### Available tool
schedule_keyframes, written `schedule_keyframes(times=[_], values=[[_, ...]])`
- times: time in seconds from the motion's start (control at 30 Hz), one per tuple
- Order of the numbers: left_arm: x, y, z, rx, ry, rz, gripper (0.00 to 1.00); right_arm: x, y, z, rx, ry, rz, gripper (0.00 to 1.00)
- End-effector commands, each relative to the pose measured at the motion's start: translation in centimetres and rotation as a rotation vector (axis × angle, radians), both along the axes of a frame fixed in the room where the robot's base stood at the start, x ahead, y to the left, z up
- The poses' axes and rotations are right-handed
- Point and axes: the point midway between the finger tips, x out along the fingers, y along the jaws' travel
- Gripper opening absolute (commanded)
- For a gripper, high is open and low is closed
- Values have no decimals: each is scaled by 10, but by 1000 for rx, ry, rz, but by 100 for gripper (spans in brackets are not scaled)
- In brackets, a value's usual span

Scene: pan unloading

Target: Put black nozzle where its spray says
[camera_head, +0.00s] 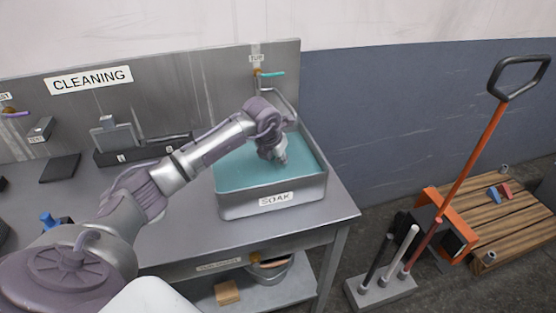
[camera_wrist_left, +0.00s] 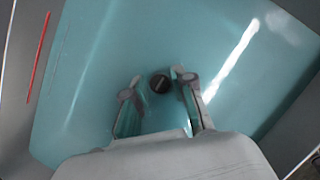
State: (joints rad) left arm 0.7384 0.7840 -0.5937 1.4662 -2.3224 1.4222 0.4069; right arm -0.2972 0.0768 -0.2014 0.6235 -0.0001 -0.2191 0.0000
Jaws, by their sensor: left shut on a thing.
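The black nozzle (camera_wrist_left: 160,84) shows as a small dark round piece between the fingers of my left gripper (camera_wrist_left: 158,92) in the left wrist view. My left gripper is shut on it, over the blue-green water. In the head view my left gripper (camera_head: 273,158) reaches down into the grey basin (camera_head: 272,205) labelled SOAK, near its middle; the nozzle is hidden there. I cannot tell whether the nozzle touches the water. No spray shows. My right gripper is not in view.
A tap (camera_head: 283,95) stands behind the basin. The steel table (camera_head: 185,235) holds a dark tray (camera_head: 140,150) and a blue-topped item (camera_head: 48,218) at left. A wooden pallet (camera_head: 510,205) and a long-handled tool with an orange shaft (camera_head: 470,150) stand at right.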

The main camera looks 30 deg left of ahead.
Motion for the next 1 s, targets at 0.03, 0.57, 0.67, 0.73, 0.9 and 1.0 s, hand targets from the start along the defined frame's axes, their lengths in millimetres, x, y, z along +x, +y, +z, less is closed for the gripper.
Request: schedule_keyframes(times=[0.03,0.57,0.67,0.73,0.9,1.0], values=[[0,0,-5,-1,1,0,0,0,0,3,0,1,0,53],[0,0,-10,0,-1,0,49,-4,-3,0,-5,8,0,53],[0,0,-10,0,-1,0,49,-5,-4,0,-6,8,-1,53],[0,0,-10,0,-1,0,49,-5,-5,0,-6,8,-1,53],[0,0,-5,-1,-2,0,49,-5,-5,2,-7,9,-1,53],[-4,0,5,1,-5,0,49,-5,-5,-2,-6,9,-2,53]])
